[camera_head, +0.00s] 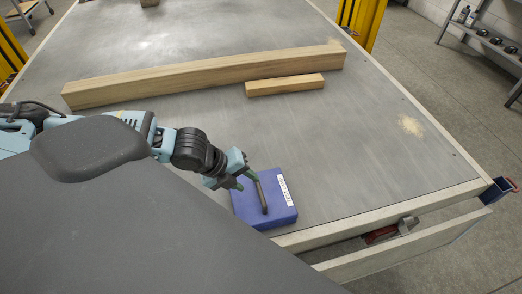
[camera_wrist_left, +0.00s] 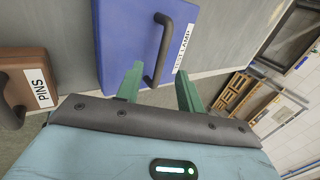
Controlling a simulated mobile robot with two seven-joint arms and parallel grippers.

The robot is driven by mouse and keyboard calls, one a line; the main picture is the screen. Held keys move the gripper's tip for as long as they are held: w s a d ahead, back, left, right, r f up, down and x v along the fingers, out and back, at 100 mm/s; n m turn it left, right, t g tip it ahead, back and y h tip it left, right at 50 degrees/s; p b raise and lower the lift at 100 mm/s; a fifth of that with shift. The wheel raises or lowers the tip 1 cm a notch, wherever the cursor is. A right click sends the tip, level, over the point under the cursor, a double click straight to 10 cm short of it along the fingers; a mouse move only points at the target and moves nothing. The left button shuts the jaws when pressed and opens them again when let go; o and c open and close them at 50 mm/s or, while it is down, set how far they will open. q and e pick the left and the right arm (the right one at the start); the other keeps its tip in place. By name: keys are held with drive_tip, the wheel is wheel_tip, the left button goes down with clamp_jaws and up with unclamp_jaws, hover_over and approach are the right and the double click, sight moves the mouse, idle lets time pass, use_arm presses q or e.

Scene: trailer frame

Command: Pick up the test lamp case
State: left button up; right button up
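The test lamp case is a blue case (camera_head: 279,212) with a dark bar handle (camera_head: 261,196) and a white label. It lies flat on the grey table top near the front edge. In the left wrist view the blue case (camera_wrist_left: 118,40) shows its label, and the handle (camera_wrist_left: 162,50) runs down toward the gap between my fingers. My left gripper (camera_head: 246,181) is open at the case's left side, close to the handle. Its green fingertips (camera_wrist_left: 160,85) stand apart with the handle's near end between them in the picture; contact cannot be told. My right gripper is not in view.
A long wooden beam (camera_head: 210,75) and a shorter block (camera_head: 285,85) lie behind on the table (camera_head: 350,150). A drawer (camera_head: 405,248) stands open at the front edge. The left wrist view shows a brown case (camera_wrist_left: 25,70) labelled PINS. The table right of the blue case is clear.

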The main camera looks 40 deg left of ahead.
sight(259, 187)
use_arm(q)
drive_tip(key=x, duration=0.5)
drive_tip(key=shift+d+r, duration=0.1)
drive_tip(key=shift+r, duration=0.05)
drive_tip(key=shift+c, duration=0.4)
clamp_jaws()
drive_tip(key=shift+w+r, duration=0.1)
drive_tip(key=shift+r, duration=0.05)
idle(0.6)
